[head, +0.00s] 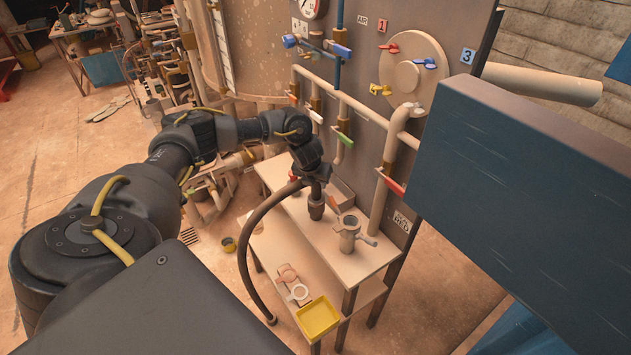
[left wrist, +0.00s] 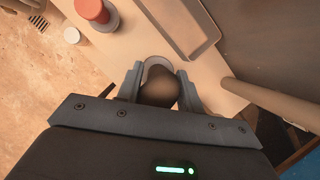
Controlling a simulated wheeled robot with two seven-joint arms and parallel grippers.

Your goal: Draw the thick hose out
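The thick dark hose (head: 245,255) hangs in a curve from near my left gripper, past the bench's left edge, to the floor. My left gripper (head: 316,200) points down over the upper bench top. In the left wrist view its fingers (left wrist: 159,90) flank a dark brown cylinder (left wrist: 158,92) on both sides and appear shut on it. This cylinder looks like the hose's end fitting; the join is hidden behind the gripper. A pale ring (left wrist: 157,64) shows just beyond it. Whether the fitting touches the bench cannot be told. My right gripper is not in view.
A metal cup-like fitting (head: 348,234) stands on the bench right of the gripper. A grey tray (left wrist: 182,25) and a red-capped object (left wrist: 92,10) lie behind. A vertical pipe (head: 380,205) rises at right. A yellow tray (head: 318,318) sits on the lower shelf.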

